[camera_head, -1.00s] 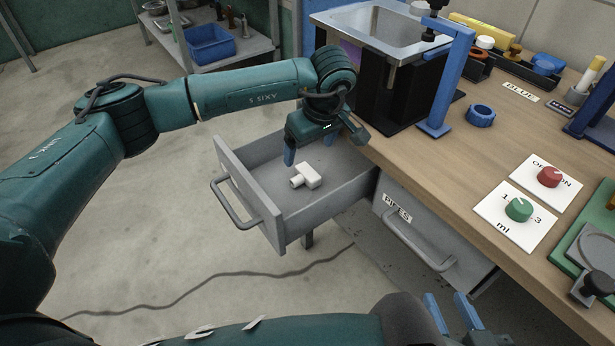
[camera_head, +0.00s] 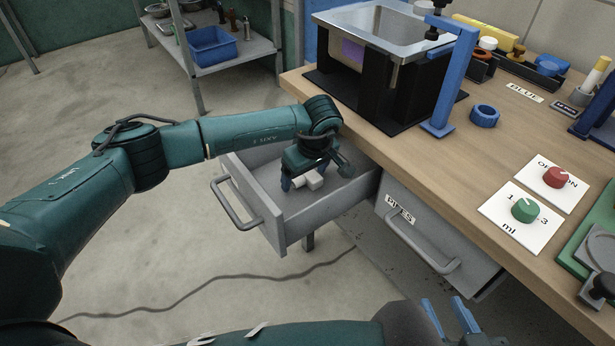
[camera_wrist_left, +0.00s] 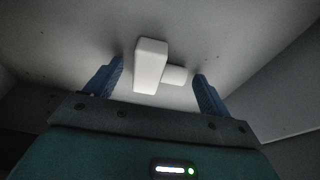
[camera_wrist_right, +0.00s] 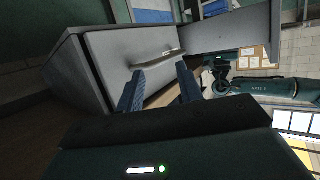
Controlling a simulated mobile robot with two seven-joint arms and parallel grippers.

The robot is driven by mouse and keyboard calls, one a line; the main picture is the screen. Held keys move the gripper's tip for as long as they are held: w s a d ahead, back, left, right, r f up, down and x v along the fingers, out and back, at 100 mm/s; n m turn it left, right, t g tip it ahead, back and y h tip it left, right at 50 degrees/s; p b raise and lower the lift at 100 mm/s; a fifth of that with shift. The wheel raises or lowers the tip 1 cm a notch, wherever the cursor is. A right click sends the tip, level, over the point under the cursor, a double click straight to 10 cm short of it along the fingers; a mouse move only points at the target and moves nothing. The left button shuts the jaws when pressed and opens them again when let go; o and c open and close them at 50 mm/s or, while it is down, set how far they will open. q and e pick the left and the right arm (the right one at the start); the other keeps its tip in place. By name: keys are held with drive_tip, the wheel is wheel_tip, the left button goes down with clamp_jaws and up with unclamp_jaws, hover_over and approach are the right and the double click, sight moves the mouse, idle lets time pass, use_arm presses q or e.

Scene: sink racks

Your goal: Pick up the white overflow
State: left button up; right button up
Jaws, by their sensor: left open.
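The white overflow (camera_head: 312,181) lies on the floor of the open grey drawer (camera_head: 299,227). It is a white block with a short side stub, and the left wrist view shows it whole (camera_wrist_left: 151,66). My left gripper (camera_head: 302,184) is over the drawer, pointing down, with its blue fingers open. In the left wrist view the overflow lies between the two fingers (camera_wrist_left: 158,85), with a gap on either side. In the head view my gripper hides part of it. My right gripper (camera_head: 449,318) is at the bottom of the head view, open and empty.
The drawer's walls surround the left gripper's working space. A closed drawer labelled PIPES (camera_head: 425,235) is to its right, under the wooden worktop (camera_head: 430,175). A metal sink (camera_head: 385,32) on a black stand is above and behind.

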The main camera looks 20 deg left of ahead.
use_arm(q)
drive_tip(key=shift+c, duration=0.4)
drive_tip(key=c, duration=1)
drive_tip(key=shift+r, duration=0.15)
